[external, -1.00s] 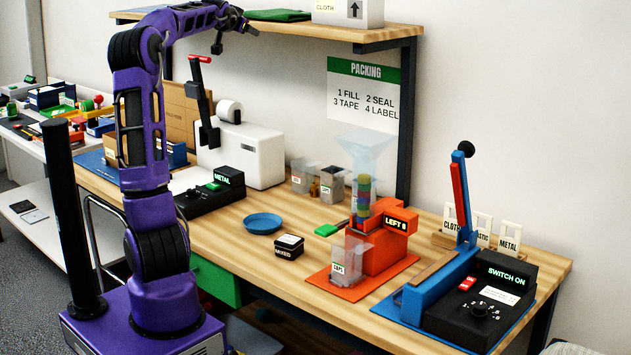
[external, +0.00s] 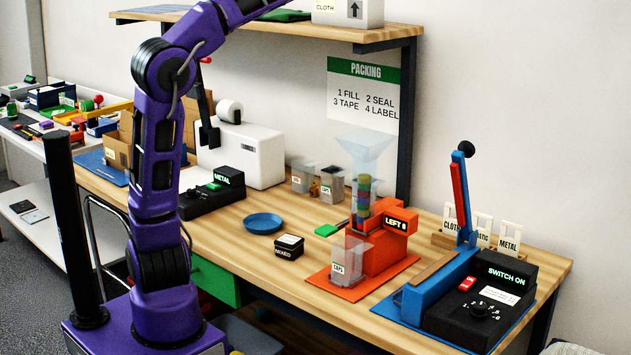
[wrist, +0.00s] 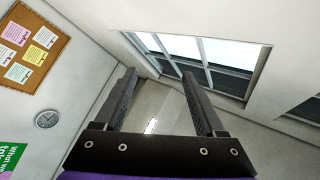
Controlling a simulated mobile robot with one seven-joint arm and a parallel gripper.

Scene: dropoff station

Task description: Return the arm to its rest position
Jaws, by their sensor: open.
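My gripper (wrist: 158,103) shows in the wrist view with its two dark fingers spread apart and nothing between them. The gripper end is outside that view. The arm hides part of the bench's left side and part of the shelf.
The wooden bench (external: 225,226) holds a blue plate (external: 263,223), a black tin (external: 289,246), an orange dispenser (external: 380,250) and a blue sealer with a raised lever (external: 428,292). The shelf (external: 340,31) hangs above it. A window (wrist: 205,60) and a cork board (wrist: 33,43) show in the wrist view.

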